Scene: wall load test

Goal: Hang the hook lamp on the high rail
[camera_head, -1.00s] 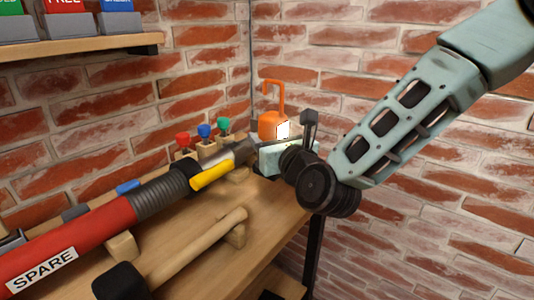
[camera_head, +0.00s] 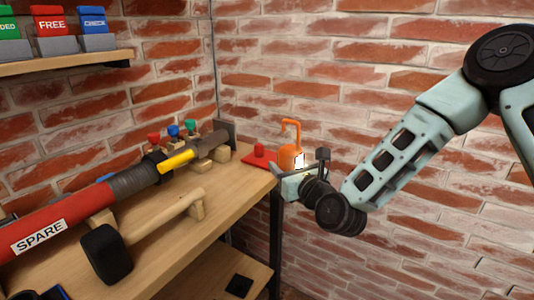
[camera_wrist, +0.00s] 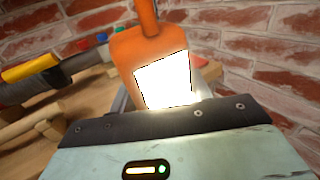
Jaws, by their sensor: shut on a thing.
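The hook lamp (camera_head: 289,157) is orange with a curved hook on top and a bright white panel on its side. My gripper (camera_head: 294,172) is shut on the lamp and holds it upright, just off the right end of the wooden bench. In the wrist view the lamp (camera_wrist: 123,58) stands close in front of my gripper (camera_wrist: 150,107), its glowing panel facing the camera. The fingertips are mostly hidden there. I cannot make out the high rail in either view.
The bench (camera_head: 160,245) carries a red cylinder marked SPARE (camera_head: 70,217), a mallet (camera_head: 107,253), colored knobs (camera_head: 173,131) and a red piece (camera_head: 258,158). A shelf (camera_head: 70,62) with labelled blocks is at upper left. Brick walls meet behind the bench; the right wall looks bare.

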